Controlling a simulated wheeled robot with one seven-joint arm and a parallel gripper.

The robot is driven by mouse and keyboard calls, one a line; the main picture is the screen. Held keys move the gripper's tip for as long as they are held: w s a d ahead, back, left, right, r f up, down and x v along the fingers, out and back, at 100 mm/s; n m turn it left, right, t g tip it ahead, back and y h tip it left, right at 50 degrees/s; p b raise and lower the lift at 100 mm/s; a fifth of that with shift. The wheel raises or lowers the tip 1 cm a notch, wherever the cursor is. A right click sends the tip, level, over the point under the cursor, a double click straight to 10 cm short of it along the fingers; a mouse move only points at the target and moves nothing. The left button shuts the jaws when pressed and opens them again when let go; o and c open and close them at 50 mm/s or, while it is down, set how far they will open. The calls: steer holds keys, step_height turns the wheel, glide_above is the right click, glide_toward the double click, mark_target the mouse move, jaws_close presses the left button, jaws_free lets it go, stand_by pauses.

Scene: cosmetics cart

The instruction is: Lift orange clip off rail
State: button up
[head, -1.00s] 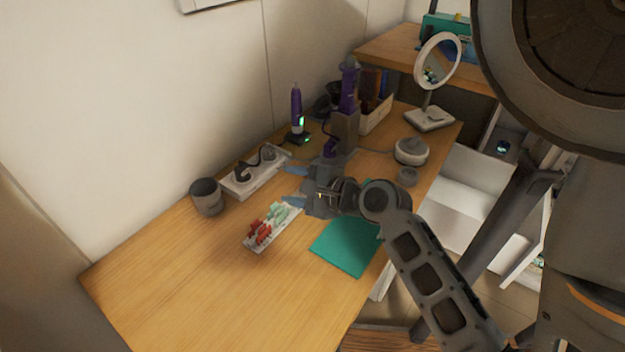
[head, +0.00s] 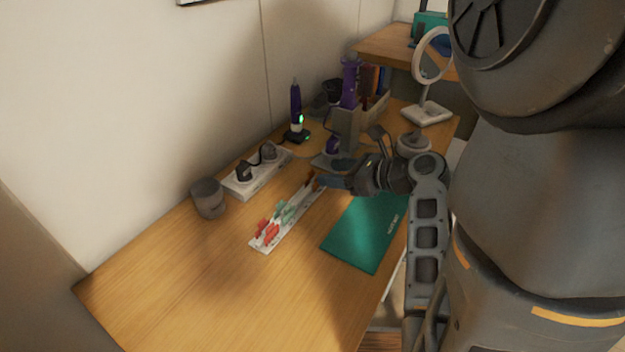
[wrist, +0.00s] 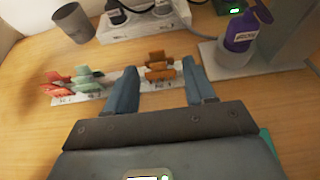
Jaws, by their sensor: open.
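The white rail (head: 293,228) lies on the wooden desk with red clips (head: 266,232) and pale green clips (head: 285,212) on its near part. Orange-brown clips (head: 312,179) stand at its far end, beside my gripper (head: 318,181). In the wrist view my gripper (wrist: 160,80) is open, its two blue fingers apart. The orange clips (wrist: 159,68) show between and just beyond the fingertips, with nothing held. The green clips (wrist: 88,78) and red clips (wrist: 57,85) are left of the left finger. The fingers partly hide the rail (wrist: 105,92).
A power strip (head: 257,178) and a grey cup (head: 208,197) stand along the wall side. A purple bottle (wrist: 243,32) on a pale base is close right of the fingers. A green mat (head: 368,232) lies nearer. The desk's front left is clear.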

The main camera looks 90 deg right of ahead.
mark_target(315, 172)
steer(key=x, duration=0.6)
steer(key=shift+w+a, duration=0.15)
steer(key=shift+a, duration=0.05)
steer(key=shift+r, duration=0.1)
steer(key=c, duration=0.8)
